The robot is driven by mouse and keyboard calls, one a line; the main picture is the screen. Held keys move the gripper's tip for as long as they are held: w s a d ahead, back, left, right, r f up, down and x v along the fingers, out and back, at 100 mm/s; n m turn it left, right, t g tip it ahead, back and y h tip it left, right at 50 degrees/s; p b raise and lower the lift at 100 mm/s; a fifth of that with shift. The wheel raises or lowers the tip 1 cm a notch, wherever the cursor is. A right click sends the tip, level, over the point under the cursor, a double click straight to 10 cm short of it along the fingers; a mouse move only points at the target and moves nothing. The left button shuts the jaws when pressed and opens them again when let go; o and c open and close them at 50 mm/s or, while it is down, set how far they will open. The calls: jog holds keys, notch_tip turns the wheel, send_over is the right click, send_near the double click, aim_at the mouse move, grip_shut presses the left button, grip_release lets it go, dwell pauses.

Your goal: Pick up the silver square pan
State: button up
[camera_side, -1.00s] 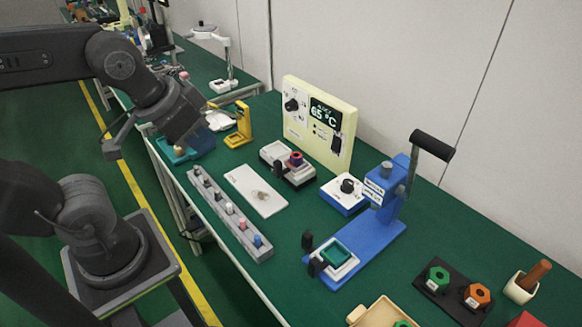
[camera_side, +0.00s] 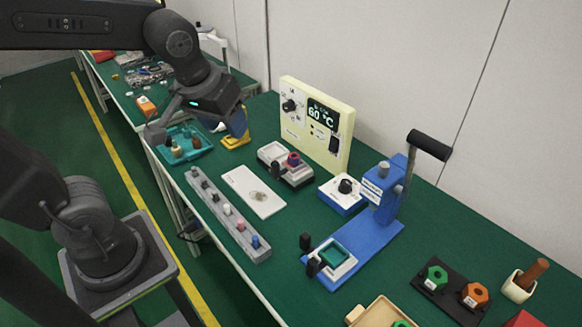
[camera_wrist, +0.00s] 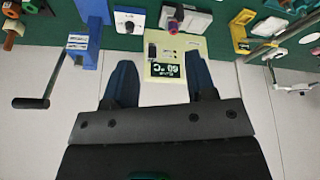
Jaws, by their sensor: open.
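A pale, silvery flat piece beside the yellow stand (camera_side: 236,141) may be the silver square pan; in the side view my gripper mostly hides it. In the wrist view a greyish flat piece (camera_wrist: 268,27) lies beside the yellow stand (camera_wrist: 239,36), and I cannot be sure it is the pan. My gripper (camera_side: 238,122) hangs over the far part of the bench, in front of the yellow stand. In the wrist view its dark blue fingers (camera_wrist: 160,70) are spread wide with nothing between them.
A cream control box (camera_side: 317,125) stands by the wall. Nearer are a blue lever press (camera_side: 375,235), a white plate (camera_side: 240,185), a grey rack (camera_side: 228,220) with several pegs, and a teal tray (camera_side: 170,157) with small items. Green bench shows between them.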

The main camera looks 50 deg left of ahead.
jog(key=w+a+f+n+g+y, duration=0.25)
jog(key=w+f+n, duration=0.35)
jog(key=w, duration=0.5)
jog(key=n+g+y, duration=0.1)
jog(key=n+g, duration=0.1)
jog(key=n, duration=0.6)
send_near(277, 164)
jog(key=shift+t, duration=0.25)
jog(key=x, duration=1.2)
jog(key=shift+s, duration=0.2)
jog(key=shift+r, duration=0.1)
jog(key=shift+c, duration=0.3)
grip_shut()
